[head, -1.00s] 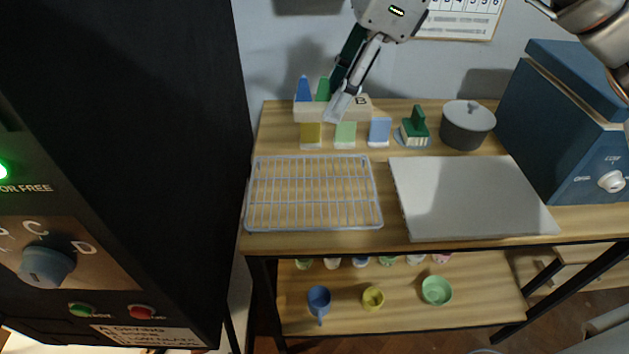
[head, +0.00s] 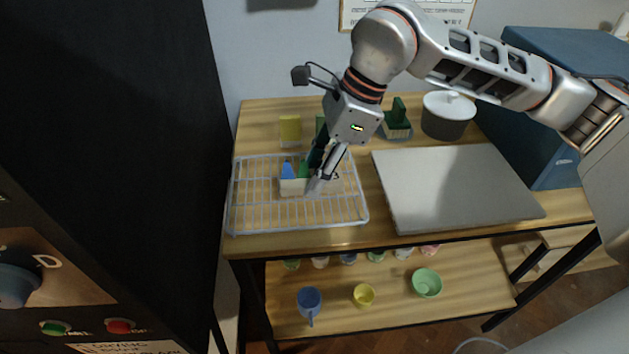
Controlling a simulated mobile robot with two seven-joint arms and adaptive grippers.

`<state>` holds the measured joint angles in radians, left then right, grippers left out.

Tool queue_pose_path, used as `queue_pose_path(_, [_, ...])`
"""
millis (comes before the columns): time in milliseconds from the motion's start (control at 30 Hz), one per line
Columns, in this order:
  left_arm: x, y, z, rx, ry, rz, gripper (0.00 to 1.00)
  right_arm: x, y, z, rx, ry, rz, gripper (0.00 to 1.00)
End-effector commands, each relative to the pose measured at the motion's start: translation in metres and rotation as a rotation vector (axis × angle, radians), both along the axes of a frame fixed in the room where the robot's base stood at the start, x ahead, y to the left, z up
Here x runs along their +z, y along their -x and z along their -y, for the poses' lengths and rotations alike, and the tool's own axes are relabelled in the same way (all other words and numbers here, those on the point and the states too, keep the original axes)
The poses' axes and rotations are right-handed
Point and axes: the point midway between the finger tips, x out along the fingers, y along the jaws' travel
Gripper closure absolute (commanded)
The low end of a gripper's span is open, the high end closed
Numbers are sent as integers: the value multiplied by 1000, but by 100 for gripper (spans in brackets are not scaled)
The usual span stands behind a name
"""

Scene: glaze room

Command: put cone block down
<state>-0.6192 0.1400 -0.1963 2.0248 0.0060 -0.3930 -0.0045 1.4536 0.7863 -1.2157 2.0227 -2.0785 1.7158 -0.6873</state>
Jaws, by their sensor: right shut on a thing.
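The cone block is a pale block (head: 292,187) with a blue cone (head: 287,169) and a green cone (head: 304,168) standing on it. It is at the wire rack (head: 252,218), over its upper middle. My right gripper (head: 318,182) reaches down from above and is shut on the block, covering its right part. I cannot tell whether the block touches the rack's wires. My left gripper is not in view.
A grey-white board (head: 450,190) lies right of the rack. Behind stand a yellow tile (head: 290,129), a green brush (head: 398,120) and a lidded grey pot (head: 448,115). A blue machine (head: 560,150) borders the right; a dark cabinet (head: 110,130) borders the left.

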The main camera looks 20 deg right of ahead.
Motion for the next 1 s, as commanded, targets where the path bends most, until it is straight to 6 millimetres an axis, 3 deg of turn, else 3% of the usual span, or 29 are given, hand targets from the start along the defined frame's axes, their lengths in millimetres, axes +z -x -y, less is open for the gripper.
queue_pose_path(100, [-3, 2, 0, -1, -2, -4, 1, -21, 1, 0, 0, 0, -5, 89])
queue_pose_path(200, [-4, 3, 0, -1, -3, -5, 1, -29, 1, 0, 0, -1, -3, 89])
queue_pose_path(567, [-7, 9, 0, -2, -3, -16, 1, -32, 0, 0, 1, 1, -2, 89])
queue_pose_path(600, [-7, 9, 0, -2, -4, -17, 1, -31, 0, 0, 1, 1, -2, 58])
queue_pose_path(633, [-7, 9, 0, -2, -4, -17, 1, -31, 0, 0, 1, 1, -2, 50])
queue_pose_path(1000, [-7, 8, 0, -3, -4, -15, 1, -29, 0, 0, 0, 0, -1, 49])
